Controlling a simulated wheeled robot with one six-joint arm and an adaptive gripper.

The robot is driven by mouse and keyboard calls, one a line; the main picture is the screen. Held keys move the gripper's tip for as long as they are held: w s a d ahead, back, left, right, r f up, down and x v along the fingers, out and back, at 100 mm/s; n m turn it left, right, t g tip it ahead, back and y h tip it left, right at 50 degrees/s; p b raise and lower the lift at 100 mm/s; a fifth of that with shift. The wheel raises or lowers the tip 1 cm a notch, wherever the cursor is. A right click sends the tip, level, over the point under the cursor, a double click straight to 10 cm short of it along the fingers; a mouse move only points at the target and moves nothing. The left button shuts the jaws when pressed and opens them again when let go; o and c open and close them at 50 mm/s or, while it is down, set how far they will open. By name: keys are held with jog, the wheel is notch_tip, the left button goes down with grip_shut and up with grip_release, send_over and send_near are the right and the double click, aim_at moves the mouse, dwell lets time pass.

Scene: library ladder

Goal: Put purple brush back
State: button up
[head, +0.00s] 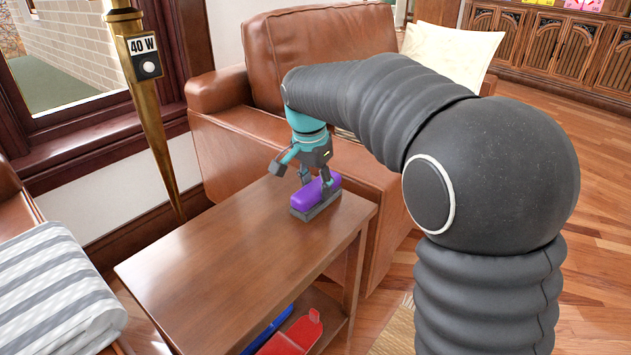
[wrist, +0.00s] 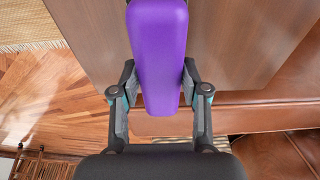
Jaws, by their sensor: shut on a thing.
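The purple brush (head: 314,195), with a dark grey base, is at the far right end of the wooden side table's top (head: 220,262). In the head view it appears to rest on the tabletop, though I cannot tell whether it is slightly raised. My gripper (head: 305,181) is above it with its fingers down, shut on the brush. In the wrist view the purple body (wrist: 158,45) lies between the two fingers of my gripper (wrist: 159,82). The brush's underside is hidden.
A brown leather armchair (head: 262,60) stands behind the table. A brass lamp pole (head: 150,110) is at the left. A red object (head: 293,335) and a blue object (head: 268,328) lie on the lower shelf. A striped cloth (head: 50,290) is at the left. Most of the tabletop is clear.

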aim_at(311, 188)
jog(key=o, duration=1.2)
notch_tip(311, 188, up, 12)
jog(key=s+a+p, duration=0.1)
jog(key=p, duration=0.2)
jog(key=s+d+n+t, duration=0.2)
jog(key=s+d+n, duration=0.2)
jog(key=s+d, duration=0.8)
jog(key=s+d+f+n+t, duration=0.1)
jog(key=s+d+f, duration=0.1)
jog(key=s+f, duration=0.3)
jog(key=s+d+f+n+t+y, duration=0.1)
jog(key=s+f, duration=0.4)
jog(key=s, duration=0.5)
jog(key=shift+d+f+n, duration=0.4)
jog(key=shift+d+n, duration=0.4)
jog(key=shift+d, duration=0.45)
